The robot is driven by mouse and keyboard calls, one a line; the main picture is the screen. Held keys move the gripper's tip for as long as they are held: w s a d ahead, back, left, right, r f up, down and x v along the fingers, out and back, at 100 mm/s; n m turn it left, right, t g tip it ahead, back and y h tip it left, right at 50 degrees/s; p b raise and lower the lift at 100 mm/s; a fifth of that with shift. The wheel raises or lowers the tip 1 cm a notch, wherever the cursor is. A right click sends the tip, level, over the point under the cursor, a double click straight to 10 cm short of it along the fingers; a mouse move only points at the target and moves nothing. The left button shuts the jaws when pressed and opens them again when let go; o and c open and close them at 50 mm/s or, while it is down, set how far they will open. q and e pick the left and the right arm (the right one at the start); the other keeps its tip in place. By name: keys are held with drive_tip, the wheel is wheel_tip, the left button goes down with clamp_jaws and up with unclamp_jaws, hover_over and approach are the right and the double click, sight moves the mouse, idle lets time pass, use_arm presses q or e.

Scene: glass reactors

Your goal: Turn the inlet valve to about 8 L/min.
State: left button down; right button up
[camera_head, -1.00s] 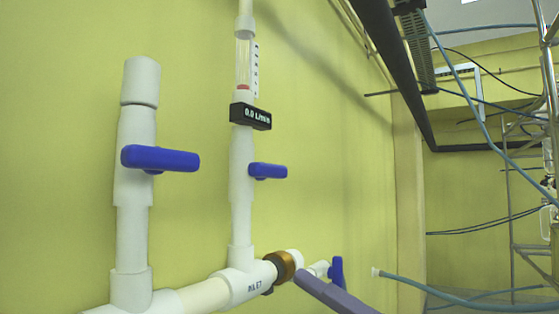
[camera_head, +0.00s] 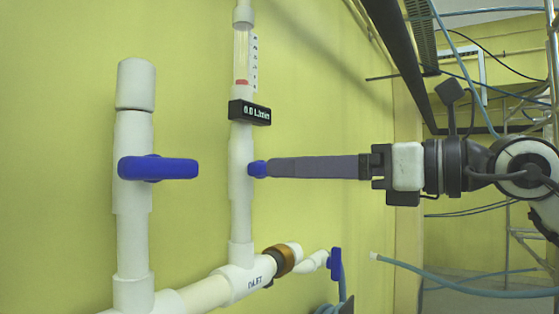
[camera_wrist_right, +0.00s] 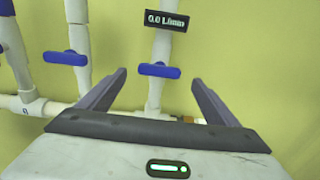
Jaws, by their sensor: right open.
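The blue valve handle (camera_head: 257,169) sits on the white vertical pipe below the flow display. It points sideways, across the pipe. The black display (camera_head: 249,112) reads 0.0 L/min, and the red float (camera_head: 242,82) is low in the clear tube above it. My right gripper (camera_head: 275,168) comes in from the right with its fingers at the handle and hides part of it. In the right wrist view the open fingers (camera_wrist_right: 158,80) frame the handle (camera_wrist_right: 159,70), one on each side. Contact cannot be told. My left gripper is not in view.
A second blue handle (camera_head: 158,168) is on the white pipe to the left, also crosswise. Below, a horizontal pipe marked INLET (camera_head: 209,292) carries a brass fitting (camera_head: 280,260) and a small blue valve (camera_head: 335,264). The yellow wall is close behind.

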drive_tip(key=p+x, duration=0.1)
drive_tip(key=x, duration=0.4)
drive_tip(key=shift+w+a, duration=0.15)
drive_tip(key=shift+a, duration=0.1)
drive_tip(key=c, duration=1.1)
drive_tip(key=shift+o, duration=0.2)
